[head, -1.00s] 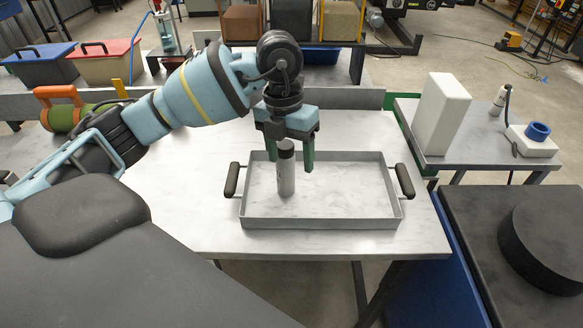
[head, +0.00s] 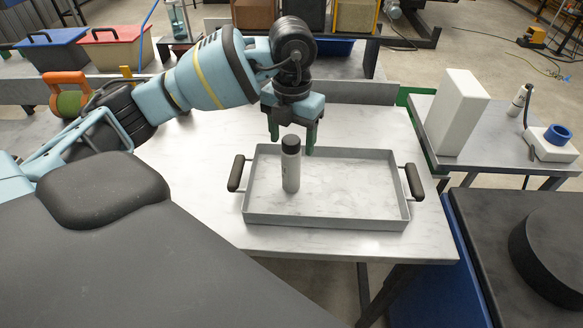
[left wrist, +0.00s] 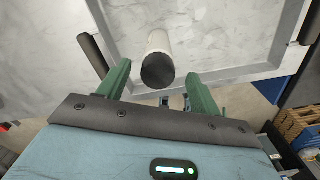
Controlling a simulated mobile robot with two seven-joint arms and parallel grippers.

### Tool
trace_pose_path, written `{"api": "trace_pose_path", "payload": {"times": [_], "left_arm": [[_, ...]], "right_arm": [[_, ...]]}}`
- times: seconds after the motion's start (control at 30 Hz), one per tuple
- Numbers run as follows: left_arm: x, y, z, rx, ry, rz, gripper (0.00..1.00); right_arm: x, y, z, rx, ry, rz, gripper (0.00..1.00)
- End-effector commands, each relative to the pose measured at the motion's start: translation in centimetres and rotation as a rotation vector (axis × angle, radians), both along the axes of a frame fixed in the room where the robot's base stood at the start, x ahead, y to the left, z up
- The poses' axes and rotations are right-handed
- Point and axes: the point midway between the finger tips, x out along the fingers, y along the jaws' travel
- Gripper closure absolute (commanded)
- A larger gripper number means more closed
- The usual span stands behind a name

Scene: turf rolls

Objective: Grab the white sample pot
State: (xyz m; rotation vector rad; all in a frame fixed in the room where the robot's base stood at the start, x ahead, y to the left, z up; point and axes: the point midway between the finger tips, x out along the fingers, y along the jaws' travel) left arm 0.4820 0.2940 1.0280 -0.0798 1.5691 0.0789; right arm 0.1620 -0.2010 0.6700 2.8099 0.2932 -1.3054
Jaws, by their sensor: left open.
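The white sample pot (head: 291,172), a pale cylinder with a black lid, stands upright inside a shallow grey tray (head: 352,219) on the table, left of the tray's middle. My left gripper (head: 291,145) is open and empty above the tray. In the head view its fingertips are at about the height of the lid, one to each side. In the left wrist view, the pot (left wrist: 159,45) shows between the open green fingers, with its black lid towards the camera. I cannot tell whether the lid is beyond the fingertips. My right gripper is not in view.
The tray has dark handles at its left and right ends. A side table at right holds a tall white block (head: 456,112), a small capped bottle (head: 518,101) and a blue ring on a white base (head: 551,149). Bare tabletop (head: 200,190) lies left of the tray.

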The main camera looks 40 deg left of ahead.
Motion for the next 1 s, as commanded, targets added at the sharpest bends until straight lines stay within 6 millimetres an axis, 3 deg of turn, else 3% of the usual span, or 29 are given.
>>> {"api": "trace_pose_path", "payload": {"times": [0.33, 0.67, 1.0], "left_arm": [[0.2, 0.3, -4.4, 0.0, 0.002, 0.001, 0.35], [0.2, 0.3, -5.0, 0.0, 0.0, 0.001, 0.35], [0.2, 0.3, -5.0, 0.0, 0.0, 0.001, 0.8]], "right_arm": [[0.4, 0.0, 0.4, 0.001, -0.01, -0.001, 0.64], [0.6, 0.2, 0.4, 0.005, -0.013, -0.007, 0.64], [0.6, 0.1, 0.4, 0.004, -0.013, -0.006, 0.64]]}}
